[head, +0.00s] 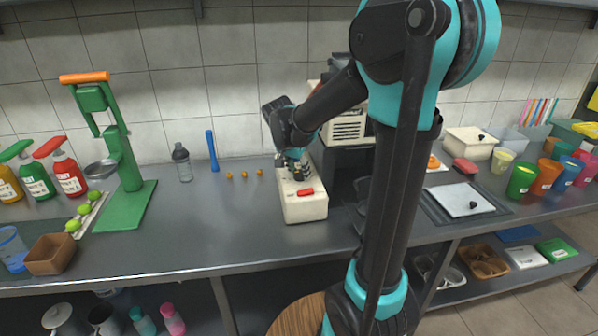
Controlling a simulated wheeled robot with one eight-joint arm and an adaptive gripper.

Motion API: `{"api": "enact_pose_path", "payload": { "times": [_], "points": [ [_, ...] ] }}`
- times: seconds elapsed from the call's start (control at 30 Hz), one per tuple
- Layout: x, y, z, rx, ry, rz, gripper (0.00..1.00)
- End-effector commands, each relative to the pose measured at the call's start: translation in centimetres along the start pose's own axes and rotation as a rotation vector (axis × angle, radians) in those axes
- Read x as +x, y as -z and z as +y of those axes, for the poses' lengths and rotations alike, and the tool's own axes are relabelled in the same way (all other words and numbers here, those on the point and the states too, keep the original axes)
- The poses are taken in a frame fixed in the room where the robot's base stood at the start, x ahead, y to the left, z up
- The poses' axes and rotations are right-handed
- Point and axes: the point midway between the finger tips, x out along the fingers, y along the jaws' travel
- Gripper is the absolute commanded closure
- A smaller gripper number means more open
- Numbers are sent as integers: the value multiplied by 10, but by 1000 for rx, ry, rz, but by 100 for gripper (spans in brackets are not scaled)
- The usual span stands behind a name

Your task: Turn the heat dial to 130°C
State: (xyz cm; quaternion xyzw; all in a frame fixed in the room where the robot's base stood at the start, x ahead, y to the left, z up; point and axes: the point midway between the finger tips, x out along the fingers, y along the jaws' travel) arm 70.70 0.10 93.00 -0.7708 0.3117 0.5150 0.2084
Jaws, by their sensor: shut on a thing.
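A cream-white box-shaped machine (304,207) with a red switch (305,192) on its top stands on the grey counter, just left of my upright arm. My gripper (296,177) points down onto the top of this machine, behind the red switch. Its fingers are dark and close together at the machine's top, shut on what appears to be the heat dial. The dial itself is hidden by the fingers, so its setting and any temperature marks cannot be read.
A green press (120,165) stands at the left, near several sauce bottles. A grey shaker (182,163) and a blue stick (212,152) stand left of the machine. A larger cream machine (347,128) is behind my arm.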

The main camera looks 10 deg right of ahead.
Motion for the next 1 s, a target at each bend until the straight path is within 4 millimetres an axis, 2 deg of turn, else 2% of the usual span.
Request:
{"api": "enact_pose_path", "payload": {
  "times": [0.13,0.17,0.33,0.6,0.73,0.87,1.0],
  "points": [
    [0,0,0,0,-1,0,94],
    [0,0,0,0,-1,0,64],
    [0,0,0,0,-1,0,44],
    [0,0,0,1,-1,0,44],
    [-8,0,0,0,-1,0,44],
    [-26,0,0,-1,0,0,44],
    [-55,0,0,-1,0,0,44]
  ]
}}
